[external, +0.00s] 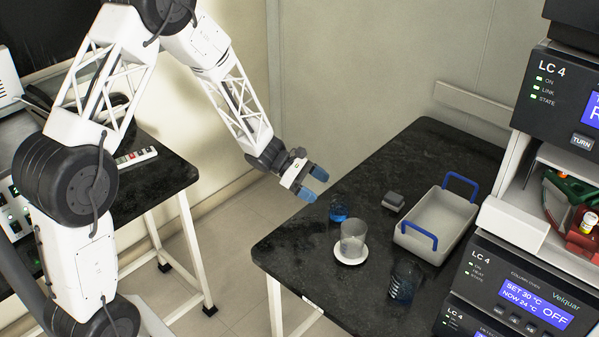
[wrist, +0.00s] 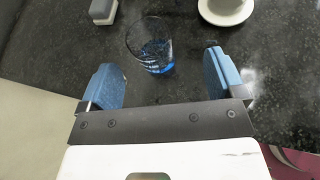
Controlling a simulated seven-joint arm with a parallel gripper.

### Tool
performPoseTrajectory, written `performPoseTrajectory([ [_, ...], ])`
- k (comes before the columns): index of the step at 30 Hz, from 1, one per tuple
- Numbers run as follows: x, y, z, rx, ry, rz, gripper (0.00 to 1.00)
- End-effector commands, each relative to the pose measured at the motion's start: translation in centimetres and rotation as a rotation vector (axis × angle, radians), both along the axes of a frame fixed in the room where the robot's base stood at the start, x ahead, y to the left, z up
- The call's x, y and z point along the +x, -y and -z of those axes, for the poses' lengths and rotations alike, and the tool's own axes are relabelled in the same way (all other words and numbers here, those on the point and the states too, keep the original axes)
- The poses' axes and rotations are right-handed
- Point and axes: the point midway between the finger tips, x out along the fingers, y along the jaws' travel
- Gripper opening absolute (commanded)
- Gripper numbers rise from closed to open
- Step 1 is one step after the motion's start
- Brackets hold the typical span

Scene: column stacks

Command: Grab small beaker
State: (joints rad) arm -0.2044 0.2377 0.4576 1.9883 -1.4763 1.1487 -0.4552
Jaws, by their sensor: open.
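A small glass beaker (external: 338,211) with blue liquid stands upright on the dark table near its back left edge. In the wrist view the small beaker (wrist: 150,48) is ahead of the fingers, between their lines and nearer the left one. My gripper (external: 313,184) is open and empty, just left of the small beaker and above it. In the wrist view my gripper (wrist: 163,75) shows two blue fingers spread wide, apart from the glass. A second, larger glass beaker (external: 404,284) with dark blue contents stands at the table's front.
A frosted cup (external: 354,238) stands on a white saucer (external: 350,260) close to the small beaker. A grey block (external: 393,201) lies behind. A grey tray with blue handles (external: 437,222) sits to the right, beside stacked instruments (external: 530,300).

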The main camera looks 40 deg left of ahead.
Motion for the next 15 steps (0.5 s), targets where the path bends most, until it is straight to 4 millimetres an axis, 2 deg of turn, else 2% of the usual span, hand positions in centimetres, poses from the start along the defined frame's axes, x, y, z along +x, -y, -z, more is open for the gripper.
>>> performPoseTrajectory([
  [5, 1.0, -0.5, 1.6, -0.032, -0.029, -0.048, 0.89],
  [15, 1.2, -0.6, 1.8, -0.038, -0.033, -0.057, 0.89],
])
